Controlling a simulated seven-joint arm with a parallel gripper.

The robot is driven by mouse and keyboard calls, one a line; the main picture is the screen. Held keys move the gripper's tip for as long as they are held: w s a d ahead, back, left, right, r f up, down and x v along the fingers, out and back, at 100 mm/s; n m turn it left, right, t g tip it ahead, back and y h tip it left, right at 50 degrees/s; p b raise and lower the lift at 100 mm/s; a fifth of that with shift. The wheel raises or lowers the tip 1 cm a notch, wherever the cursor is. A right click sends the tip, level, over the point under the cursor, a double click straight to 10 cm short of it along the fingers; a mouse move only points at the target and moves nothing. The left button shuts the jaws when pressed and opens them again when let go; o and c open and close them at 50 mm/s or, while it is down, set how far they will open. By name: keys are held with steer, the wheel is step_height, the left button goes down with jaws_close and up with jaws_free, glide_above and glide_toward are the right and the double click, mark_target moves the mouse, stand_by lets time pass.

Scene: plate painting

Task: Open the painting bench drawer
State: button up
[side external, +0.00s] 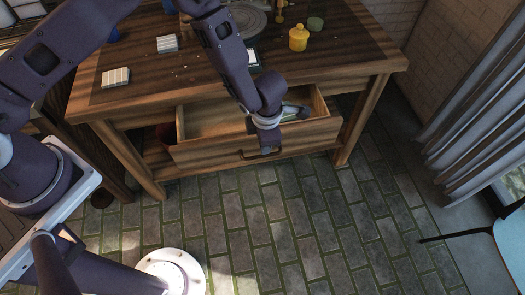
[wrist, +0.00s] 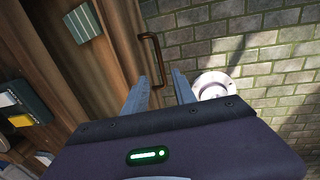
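The wooden bench (side external: 345,55) has a front drawer (side external: 195,152) that stands pulled out, with its inside showing from above. A dark curved handle (side external: 262,154) is on the drawer front. My gripper (side external: 268,138) is down at the drawer front, just above the handle. In the wrist view the handle (wrist: 152,42) reaches toward the gap between my fingertips (wrist: 161,77). The two fingers are apart, so the gripper is open. Whether a finger touches the handle is unclear. My wrist hides part of the drawer's inside.
On the bench top are a yellow bottle (side external: 298,39), a green jar (side external: 315,23), a round grey wheel (side external: 248,20) and pale striped blocks (side external: 116,77). The brick floor (side external: 290,215) before the drawer is clear. A curtain (side external: 475,120) hangs at the right.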

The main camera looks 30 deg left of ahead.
steer(key=f, duration=0.5)
steer(key=w+a+f, duration=0.1)
steer(key=f, duration=0.2)
steer(key=shift+f, duration=0.15)
jaws_close()
stand_by(1.1)
